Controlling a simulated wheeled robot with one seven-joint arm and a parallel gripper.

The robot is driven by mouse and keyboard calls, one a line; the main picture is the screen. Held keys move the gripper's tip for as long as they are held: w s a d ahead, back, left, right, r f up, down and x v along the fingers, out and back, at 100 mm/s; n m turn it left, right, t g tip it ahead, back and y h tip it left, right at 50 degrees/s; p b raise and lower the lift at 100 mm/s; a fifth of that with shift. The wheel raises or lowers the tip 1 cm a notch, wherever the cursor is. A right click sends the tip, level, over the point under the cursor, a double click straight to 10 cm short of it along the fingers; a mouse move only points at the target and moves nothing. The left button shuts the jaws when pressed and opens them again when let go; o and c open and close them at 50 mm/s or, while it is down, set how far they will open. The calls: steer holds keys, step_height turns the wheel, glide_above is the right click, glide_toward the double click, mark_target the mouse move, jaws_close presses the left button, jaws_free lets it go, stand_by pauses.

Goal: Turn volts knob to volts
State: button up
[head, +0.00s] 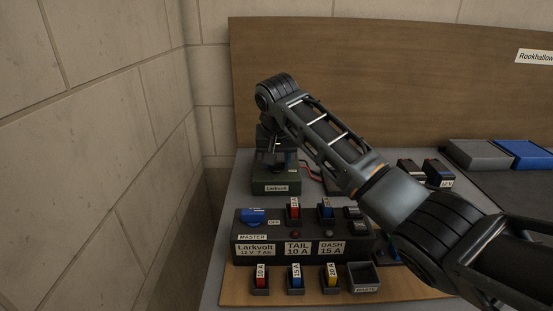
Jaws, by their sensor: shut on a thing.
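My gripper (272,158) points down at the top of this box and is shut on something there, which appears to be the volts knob. The knob is mostly hidden by the fingers, and I cannot read its marks or its angle. A bit of blue (290,157) shows just right of the fingers.
A black fuse panel (300,255) with a blue master switch (253,216) stands in front. Several coloured fuses and a small grey tray (364,277) lie on the wooden board (235,292). Red leads (312,170) run right of the green box. A stone wall rises at left.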

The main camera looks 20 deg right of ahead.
steer(key=shift+r+n+p, duration=0.1)
steer(key=shift+n+p, duration=0.2)
steer(key=n+y+p, duration=0.1)
steer(key=n+p, duration=0.1)
steer(key=n, duration=0.1)
steer(key=shift+d+n+y+p, duration=0.15)
steer(key=shift+n+y+p, duration=0.2)
steer(key=shift+n+y, duration=0.05)
steer(key=n, duration=0.2)
steer(key=n+y+p, duration=0.1)
steer(key=n, duration=0.1)
steer(key=shift+d+n+y, duration=0.15)
steer(key=shift+n+y, duration=0.15)
steer(key=n+y, duration=0.1)
steer(key=n, duration=0.1)
steer(key=n+g+b, duration=0.1)
steer(key=n, duration=0.2)
steer(key=shift+w+f+g+y+b, duration=0.2)
steer(key=shift+g+y+b, duration=0.1)
steer(key=shift+y, duration=0.1)
steer(key=shift+d+r+n+g+y+b, duration=0.1)
steer(key=shift+n+g+y+b, duration=0.4)
steer(key=shift+n+b, duration=1.15)
steer(key=shift+n+p, duration=0.35)
steer(key=shift+n, duration=0.1)
steer(key=o, duration=1.1)
steer(key=shift+c, duration=0.2)
